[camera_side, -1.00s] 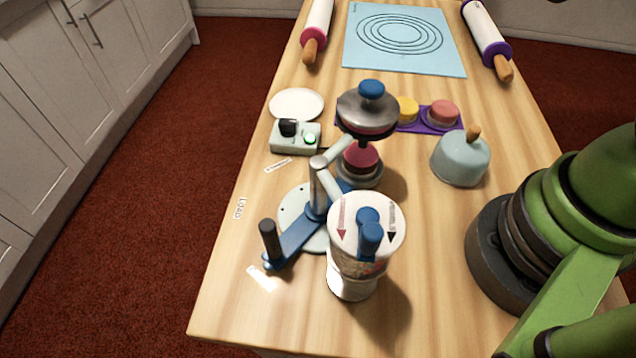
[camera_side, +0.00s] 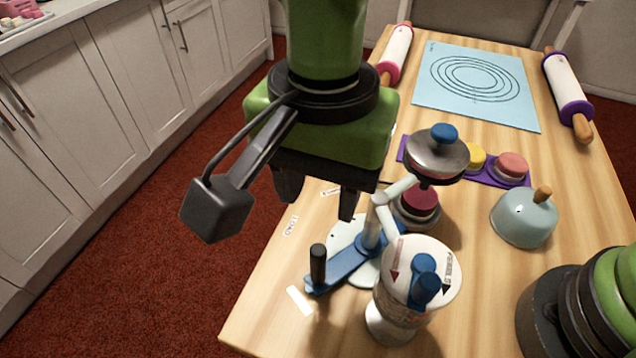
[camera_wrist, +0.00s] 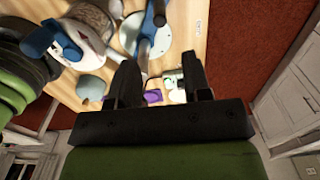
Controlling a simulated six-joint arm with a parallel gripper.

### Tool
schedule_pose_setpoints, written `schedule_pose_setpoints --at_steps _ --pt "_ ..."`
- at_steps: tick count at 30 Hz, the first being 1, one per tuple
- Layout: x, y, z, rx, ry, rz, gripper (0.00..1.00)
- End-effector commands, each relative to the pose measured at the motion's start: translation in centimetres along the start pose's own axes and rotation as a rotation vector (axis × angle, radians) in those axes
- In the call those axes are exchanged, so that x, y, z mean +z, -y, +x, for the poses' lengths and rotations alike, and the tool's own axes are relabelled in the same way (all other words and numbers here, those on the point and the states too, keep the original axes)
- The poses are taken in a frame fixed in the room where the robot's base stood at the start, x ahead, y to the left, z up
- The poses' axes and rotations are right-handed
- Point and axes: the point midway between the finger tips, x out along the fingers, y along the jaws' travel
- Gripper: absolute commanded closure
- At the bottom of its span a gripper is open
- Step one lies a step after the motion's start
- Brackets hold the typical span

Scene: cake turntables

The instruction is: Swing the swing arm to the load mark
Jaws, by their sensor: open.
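The swing arm (camera_side: 342,272) is a blue bar on a pale round base (camera_side: 345,236), with a black upright handle (camera_side: 318,263) at its outer end. It points toward the front left, closer to a white strip (camera_side: 299,300) than to the LOAD mark (camera_side: 291,226). The LOAD mark is a small white label near the table's left edge. My gripper (camera_side: 318,200) is open and empty, fingers down, above the table's left side, up and behind the handle and apart from it. In the wrist view my gripper (camera_wrist: 160,82) shows nothing between its fingers; the swing arm (camera_wrist: 149,28) shows beyond them.
A white-topped canister (camera_side: 420,272) with a blue knob stands close to the right of the swing arm. A grey domed press (camera_side: 437,158) stands behind. A pale blue dome (camera_side: 524,218), purple tray (camera_side: 482,172) and rolling pins (camera_side: 568,90) are further off.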

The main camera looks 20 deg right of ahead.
Motion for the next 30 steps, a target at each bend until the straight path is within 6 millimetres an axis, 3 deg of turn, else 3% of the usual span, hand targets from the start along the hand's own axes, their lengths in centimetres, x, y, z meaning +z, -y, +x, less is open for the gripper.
schedule_pose_setpoints --at_steps 8,29,30 --pt "0.4 0.1 1.8 0.012 -0.005 0.008 0.55" --pt "0.3 0.0 10.2 0.012 -0.004 0.007 0.55" --pt "0.3 0.0 9.9 0.008 -0.004 0.007 0.65"
